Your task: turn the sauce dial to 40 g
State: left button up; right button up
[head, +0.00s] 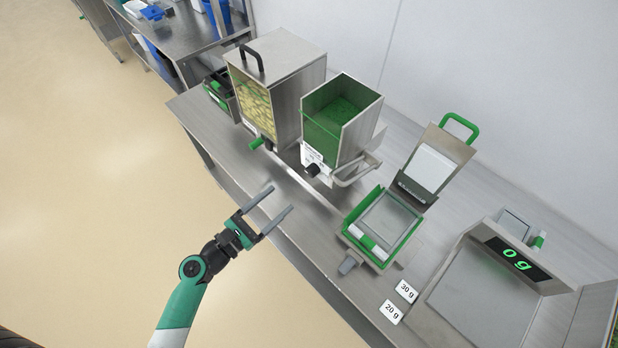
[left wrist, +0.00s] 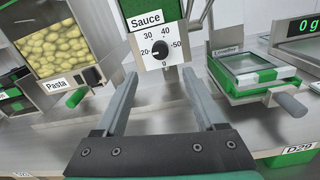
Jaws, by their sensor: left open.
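The sauce dispenser (head: 357,101) is a steel hopper with a green inside, standing on the steel bench. Its black sauce dial (head: 312,170) is on the lower front. In the left wrist view the dial (left wrist: 161,49) sits on a white plate (left wrist: 146,24) marked "Sauce", with 20 at left, 30 and 40 above, 50 at right and 0 below. Its small pale mark seems to point left, near 20. My left gripper (head: 281,198) is open and empty, in front of the dial and apart from it. In the left wrist view its fingers (left wrist: 160,77) flank the space below the dial. My right gripper is out of view.
The pasta dispenser (head: 287,50) with a green handle (head: 256,143) stands left of the sauce one.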

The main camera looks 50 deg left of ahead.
aim_at(309, 174)
pick_arm(q)
jog(key=w, duration=1.1)
jog(key=shift+w+a, duration=0.1)
jog(key=shift+w, duration=0.25)
jog(key=shift+c, duration=0.4)
grip_shut()
